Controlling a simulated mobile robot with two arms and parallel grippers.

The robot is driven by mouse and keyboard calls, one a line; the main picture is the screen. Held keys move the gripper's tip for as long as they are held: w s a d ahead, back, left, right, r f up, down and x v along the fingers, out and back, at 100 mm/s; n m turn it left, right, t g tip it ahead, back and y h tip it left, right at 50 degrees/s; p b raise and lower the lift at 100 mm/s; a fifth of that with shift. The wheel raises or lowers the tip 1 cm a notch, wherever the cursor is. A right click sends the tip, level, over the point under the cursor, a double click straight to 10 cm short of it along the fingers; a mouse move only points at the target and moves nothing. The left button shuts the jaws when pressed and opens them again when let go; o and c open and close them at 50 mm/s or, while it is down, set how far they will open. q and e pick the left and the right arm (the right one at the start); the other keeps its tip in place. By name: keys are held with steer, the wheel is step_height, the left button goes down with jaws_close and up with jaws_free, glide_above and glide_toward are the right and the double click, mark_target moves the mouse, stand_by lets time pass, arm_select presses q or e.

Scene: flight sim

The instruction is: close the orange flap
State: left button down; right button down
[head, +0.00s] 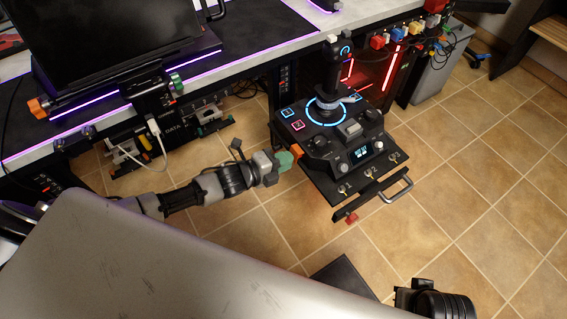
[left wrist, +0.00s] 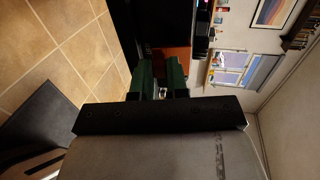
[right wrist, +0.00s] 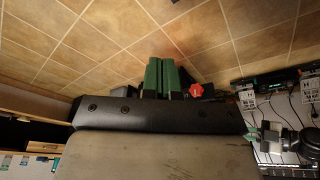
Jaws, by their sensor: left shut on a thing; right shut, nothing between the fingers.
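The orange flap (head: 298,152) shows as a small orange piece at the left side of the black joystick console. My left gripper (head: 287,158), with green fingers, reaches it from the left and is shut on it. In the left wrist view the orange surface (left wrist: 178,58) lies at and just beyond the green fingertips (left wrist: 159,70); the fingers hide part of it. My right gripper (right wrist: 160,75) is shut and empty over the tiled floor in the right wrist view. Its fingers do not show in the head view.
The console (head: 325,135) carries a joystick (head: 332,65), knobs, a lit screen and a front handle (head: 397,190). A red piece (head: 351,218) sits low at its front. The desk (head: 240,52) runs behind. A grey bin (head: 440,75) stands back right. Tiled floor is open at right.

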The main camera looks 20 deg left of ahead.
steer(key=b+v, duration=0.1)
steer(key=v, duration=0.3)
arm_select(q)
steer(key=shift+w+d+f+t+h+b, duration=0.15)
steer(key=shift+f+t+h+b, duration=0.25)
steer(key=shift+b, duration=0.6)
steer(key=shift+w+d+f+t+h+b, duration=0.1)
steer(key=shift+w+f+t+h+b, duration=0.1)
steer(key=shift+t+h+b, duration=0.5)
arm_select(e)
steer(key=w+a+r+t+y, duration=0.1)
steer(key=w+a+t, duration=0.1)
steer(key=w+t, duration=0.3)
steer(key=shift+w+r+t, duration=0.25)
steer(key=shift+w+t, duration=0.05)
steer(key=shift+w, duration=0.55)
steer(key=shift+a, duration=0.1)
arm_select(q)
steer(key=c, duration=1.1)
jaws_free()
steer(key=shift+s+a, duration=0.1)
